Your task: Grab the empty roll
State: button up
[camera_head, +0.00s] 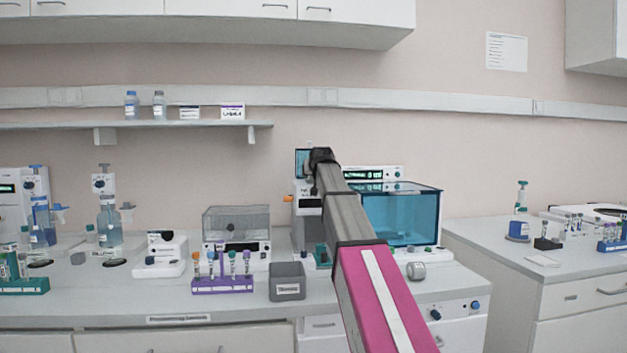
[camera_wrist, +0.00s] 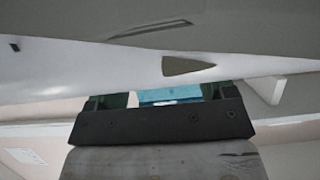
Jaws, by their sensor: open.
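I cannot make out an empty roll for certain in either view. A small grey rounded object (camera_head: 416,271) lies on the bench right of my arm; whether it is a roll I cannot tell. My gripper is at the far end of my raised arm, above the bench near the back wall. In the head view its fingers are hidden or too small to read. In the wrist view my gripper (camera_wrist: 160,97) shows its dark body and two fingers set apart. A blue patch shows between them, and I see nothing held.
A blue-walled tank (camera_head: 415,220) stands right of my arm. A grey bin (camera_head: 287,282), a purple tube rack (camera_head: 222,286) and a clear-lidded device (camera_head: 237,232) stand left of it. A wall shelf (camera_head: 60,126) and upper cabinets (camera_head: 230,28) are above. A right bench (camera_head: 490,237) holds more equipment.

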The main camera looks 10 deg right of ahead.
jog(key=c, duration=1)
jog(key=shift+r, duration=0.15)
